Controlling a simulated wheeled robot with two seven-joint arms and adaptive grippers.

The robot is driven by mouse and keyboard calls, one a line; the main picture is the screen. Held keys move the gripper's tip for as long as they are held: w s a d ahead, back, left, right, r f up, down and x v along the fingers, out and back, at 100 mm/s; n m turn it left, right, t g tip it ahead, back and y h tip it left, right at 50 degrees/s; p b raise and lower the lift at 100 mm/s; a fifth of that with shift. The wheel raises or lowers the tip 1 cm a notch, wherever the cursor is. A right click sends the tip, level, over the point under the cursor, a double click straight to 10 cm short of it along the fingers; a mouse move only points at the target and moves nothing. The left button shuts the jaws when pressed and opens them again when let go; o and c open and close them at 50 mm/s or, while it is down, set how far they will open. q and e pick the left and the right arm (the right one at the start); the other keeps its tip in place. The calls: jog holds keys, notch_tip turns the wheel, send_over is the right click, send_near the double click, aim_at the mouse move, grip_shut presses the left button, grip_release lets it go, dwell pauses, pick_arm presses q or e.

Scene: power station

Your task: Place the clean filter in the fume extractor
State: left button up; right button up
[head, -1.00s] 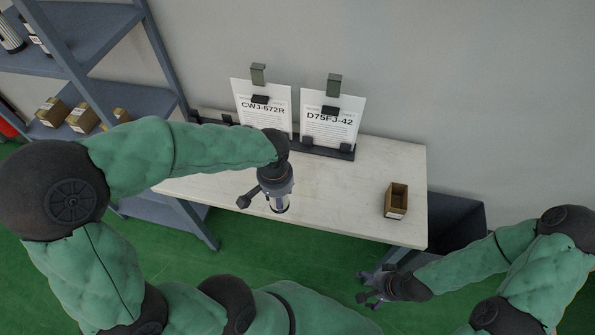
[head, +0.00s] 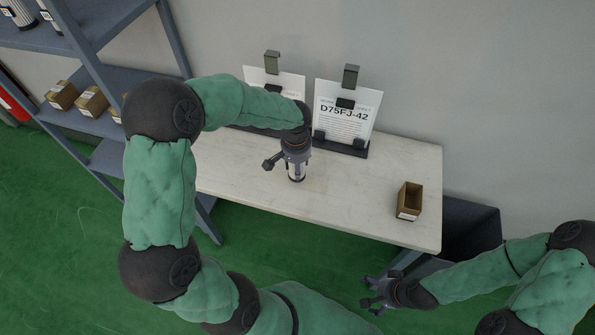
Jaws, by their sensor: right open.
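My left gripper (head: 296,166) reaches over the middle of the table and points down. Its fingers are around a small, pale and dark cylinder, the filter (head: 297,176), which they partly hide. I cannot tell whether the filter's lower end touches the table top. My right gripper (head: 372,292) is open and empty, low in front of the table's right end. I see nothing that I can make out as the fume extractor.
The pale table (head: 340,200) carries an open brown box (head: 409,203) at its right. Sheet D75FJ-42 (head: 344,115) and another sheet (head: 280,82) stand at the back. A dark bin (head: 472,228) is at right. Shelves (head: 75,30) at left hold filters and boxes (head: 92,102).

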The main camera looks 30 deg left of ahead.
pick_arm(q)
jog(key=shift+w+a+f, duration=0.1)
jog(key=shift+w+f, duration=0.1)
jog(key=shift+f, duration=0.1)
jog(key=shift+w+f+b, duration=0.15)
jog(key=shift+f+b, duration=0.5)
jog(key=shift+f, duration=1)
jog(key=o, duration=0.9)
jog(key=shift+f, duration=0.15)
jog(key=o, duration=0.4)
jog(key=shift+o, duration=0.2)
